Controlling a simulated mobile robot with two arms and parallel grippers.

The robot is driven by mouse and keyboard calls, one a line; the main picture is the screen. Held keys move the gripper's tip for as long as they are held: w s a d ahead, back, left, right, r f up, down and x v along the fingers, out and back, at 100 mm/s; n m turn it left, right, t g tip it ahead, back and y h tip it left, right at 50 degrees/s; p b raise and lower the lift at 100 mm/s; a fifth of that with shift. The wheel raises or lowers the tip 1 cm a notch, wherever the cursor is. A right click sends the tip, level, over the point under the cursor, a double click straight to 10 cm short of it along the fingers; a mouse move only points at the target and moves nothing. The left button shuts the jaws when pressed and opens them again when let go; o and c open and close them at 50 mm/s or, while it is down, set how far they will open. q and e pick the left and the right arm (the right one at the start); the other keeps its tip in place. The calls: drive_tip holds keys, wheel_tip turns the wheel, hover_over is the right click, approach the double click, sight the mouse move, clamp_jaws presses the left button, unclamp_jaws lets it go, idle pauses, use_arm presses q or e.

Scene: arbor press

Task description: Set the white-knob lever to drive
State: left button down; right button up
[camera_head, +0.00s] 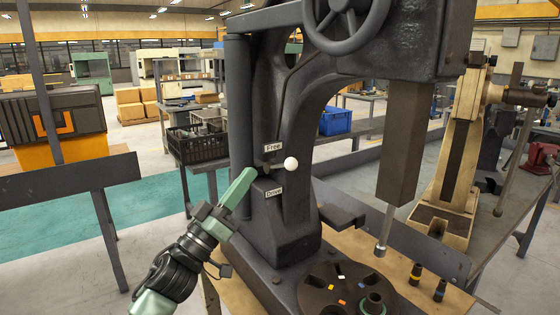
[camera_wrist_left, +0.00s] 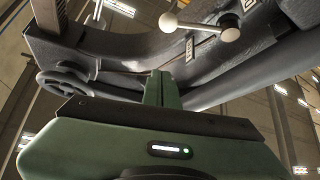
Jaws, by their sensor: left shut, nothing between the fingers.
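The white-knob lever (camera_head: 291,163) sticks out from the dark press column, its knob level between the Free label (camera_head: 273,148) above and the Drive label (camera_head: 274,191) below. The lever looks about level, with the knob a little nearer Free. My left gripper (camera_head: 249,174) is shut and empty, its green fingers pointing up and right, to the left of the knob and apart from it. In the left wrist view the knob (camera_wrist_left: 168,21) shows above the shut fingertips (camera_wrist_left: 159,76). My right gripper is not in view.
The arbor press (camera_head: 325,110) stands on a bench, with a handwheel (camera_head: 348,20) above and a round plate (camera_head: 325,290) at its base. Dark pins (camera_head: 415,273) stand at the right. A beige press (camera_head: 455,150) is farther right.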

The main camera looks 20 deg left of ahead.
sight(280, 166)
use_arm(q)
drive_tip(key=p+x, duration=0.4)
drive_tip(key=x, duration=0.6)
drive_tip(key=shift+w+d+f, duration=0.1)
drive_tip(key=shift+d+f, duration=0.2)
drive_tip(key=shift+f, duration=0.3)
drive_tip(key=shift+w+d+f, duration=0.1)
drive_tip(key=shift+d+f, duration=0.15)
drive_tip(key=shift+f, duration=0.4)
drive_tip(key=shift+d+f, duration=0.3)
drive_tip(key=shift+f, duration=0.3)
wheel_tip(280, 166, down, 9)
drive_tip(key=m+g+h+b, duration=1)
drive_tip(key=m+b, duration=0.3)
drive_tip(key=m, duration=0.6)
drive_tip(key=shift+s+d+g+h, duration=0.3)
drive_tip(key=shift+d+h, duration=0.05)
drive_tip(key=shift+h, duration=0.05)
drive_tip(key=shift+m, duration=0.3)
